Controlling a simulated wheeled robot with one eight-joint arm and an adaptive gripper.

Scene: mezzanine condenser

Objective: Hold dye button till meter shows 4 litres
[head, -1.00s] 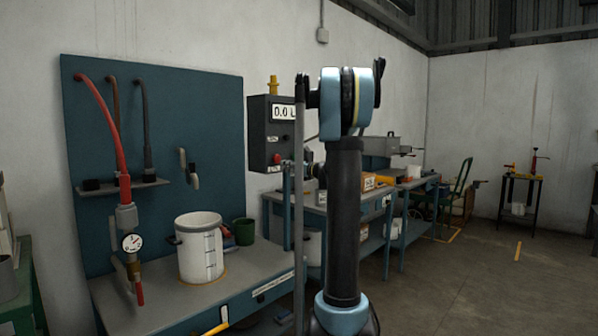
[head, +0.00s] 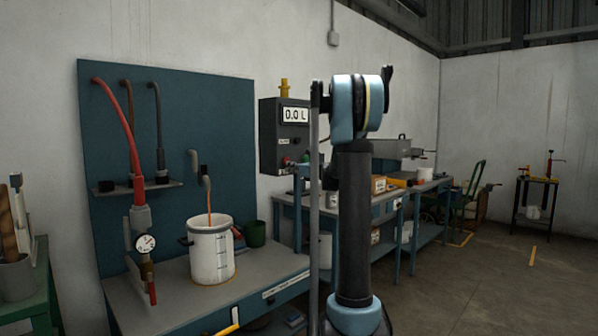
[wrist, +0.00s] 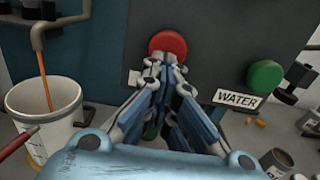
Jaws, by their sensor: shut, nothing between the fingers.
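The meter box (head: 283,137) on the wall reads 0.0 L on its white display (head: 295,115). In the wrist view its large red button (wrist: 167,45) sits straight ahead, and a green button (wrist: 264,76) is at the right above a WATER label (wrist: 237,98). Any label of the red button is hidden. My gripper (wrist: 164,70) is shut and empty, its fingertips at the lower edge of the red button, seemingly against it. A thin orange-red stream (head: 209,205) runs from the spout (head: 205,180) into the white graduated bucket (head: 211,255). The stream (wrist: 44,75) shows in the wrist view too.
A pressure gauge (head: 146,243) on a red-hosed pipe stands left of the bucket on the bench (head: 180,300). A dark green mug (head: 255,233) is right of the bucket. My arm hides part of the benches behind. Open floor (head: 480,290) lies at the right.

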